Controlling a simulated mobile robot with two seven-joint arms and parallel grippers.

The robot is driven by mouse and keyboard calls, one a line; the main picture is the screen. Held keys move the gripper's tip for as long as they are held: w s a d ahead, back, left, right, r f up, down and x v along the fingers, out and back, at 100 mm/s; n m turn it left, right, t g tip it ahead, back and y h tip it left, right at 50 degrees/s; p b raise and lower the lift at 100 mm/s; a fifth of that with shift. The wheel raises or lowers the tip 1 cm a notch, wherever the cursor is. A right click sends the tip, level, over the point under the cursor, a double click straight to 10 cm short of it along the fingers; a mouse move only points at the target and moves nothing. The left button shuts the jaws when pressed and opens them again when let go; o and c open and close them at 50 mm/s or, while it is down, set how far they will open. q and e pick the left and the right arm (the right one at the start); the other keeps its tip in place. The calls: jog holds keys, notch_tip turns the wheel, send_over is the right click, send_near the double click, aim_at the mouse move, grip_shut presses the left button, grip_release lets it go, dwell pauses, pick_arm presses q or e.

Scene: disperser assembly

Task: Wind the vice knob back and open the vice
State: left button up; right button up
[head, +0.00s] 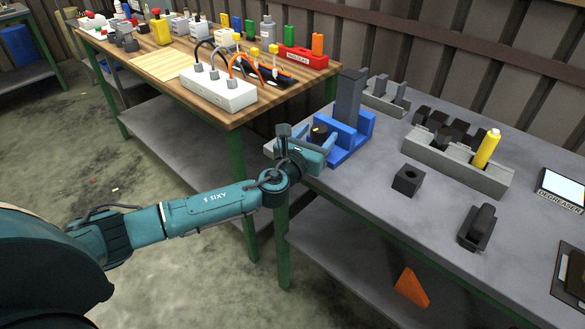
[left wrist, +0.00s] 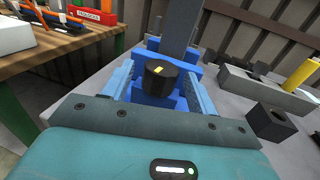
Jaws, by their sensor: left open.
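The blue vice (head: 349,136) stands at the left end of the grey table, with a tall dark grey block (head: 348,95) upright in it. Its black knob (head: 319,132) with a yellow mark faces my left gripper (head: 314,139). In the left wrist view the knob (left wrist: 161,75) sits between the two light blue fingers, one on each side, in front of the blue vice body (left wrist: 150,104). The left gripper is open; I cannot tell whether a finger touches the knob. The right gripper is not in view.
A grey tray (head: 446,169) with black parts and a yellow bottle (head: 486,148) stands right of the vice. A black block with a hole (head: 408,180) and a black part (head: 477,227) lie in front. The wooden table (head: 170,66) at left holds a power strip and bottles.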

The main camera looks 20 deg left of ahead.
pick_arm(q)
jog(key=s+a, duration=0.1)
jog(key=s, duration=1)
jog(key=shift+s+r, duration=0.2)
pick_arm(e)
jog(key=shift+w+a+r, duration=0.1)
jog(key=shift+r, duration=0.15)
pick_arm(q)
jog(key=shift+a, duration=0.1)
